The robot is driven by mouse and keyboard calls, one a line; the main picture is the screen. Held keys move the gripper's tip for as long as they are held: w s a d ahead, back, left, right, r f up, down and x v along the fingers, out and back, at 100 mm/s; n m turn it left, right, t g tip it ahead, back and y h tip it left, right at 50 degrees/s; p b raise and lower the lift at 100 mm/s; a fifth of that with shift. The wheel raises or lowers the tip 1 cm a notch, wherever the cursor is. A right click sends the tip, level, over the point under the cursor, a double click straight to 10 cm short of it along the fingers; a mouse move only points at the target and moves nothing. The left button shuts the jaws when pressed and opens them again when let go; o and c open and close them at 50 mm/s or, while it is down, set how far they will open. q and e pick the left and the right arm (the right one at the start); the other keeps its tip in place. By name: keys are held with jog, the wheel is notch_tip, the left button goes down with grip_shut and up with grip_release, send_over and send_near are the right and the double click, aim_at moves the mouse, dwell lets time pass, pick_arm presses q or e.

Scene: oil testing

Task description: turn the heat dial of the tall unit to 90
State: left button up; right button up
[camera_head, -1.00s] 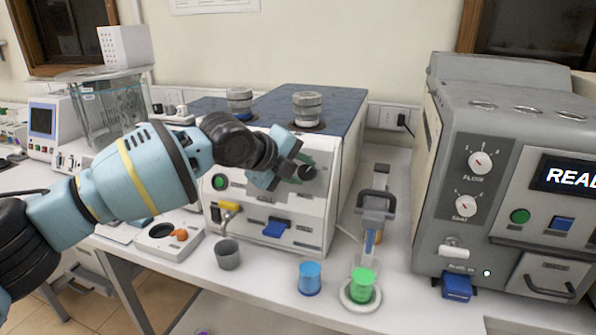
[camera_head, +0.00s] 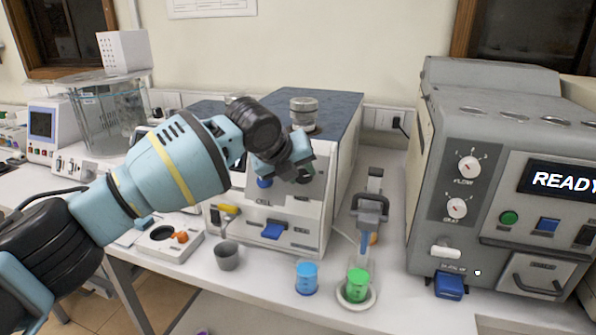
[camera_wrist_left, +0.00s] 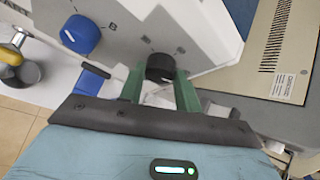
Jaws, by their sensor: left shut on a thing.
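The white-fronted unit with a dark blue top (camera_head: 322,108) stands behind the bench's front edge. Its black dial (camera_wrist_left: 160,67) shows between the two green fingers of my left gripper (camera_wrist_left: 161,88) in the left wrist view. The gripper is shut on the dial. A small pale mark shows on the dial's lower side; I cannot read a number there. In the head view my left gripper (camera_head: 298,168) is at the unit's upper front and mostly covers the dial. A blue knob (camera_wrist_left: 80,35) is left of the dial and apart from the fingers. My right gripper is out of view.
A grey machine with a READY display (camera_head: 562,180) stands at the right. A blue beaker (camera_head: 307,279), a green beaker (camera_head: 357,286) and a grey cup (camera_head: 228,257) stand in front of the unit. A white block with a round recess (camera_head: 190,247) is at the left.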

pick_arm(q)
jog(key=shift+f, duration=0.15)
jog(key=o, duration=1)
jog(key=shift+s+r, duration=0.1)
jog(key=shift+r, duration=0.1)
jog(key=shift+s+a+r, duration=0.15)
jog(key=shift+r, duration=0.15)
jog(key=v, duration=0.6)
jog(key=shift+s+a+r, duration=0.2)
jog(key=shift+s, duration=0.15)
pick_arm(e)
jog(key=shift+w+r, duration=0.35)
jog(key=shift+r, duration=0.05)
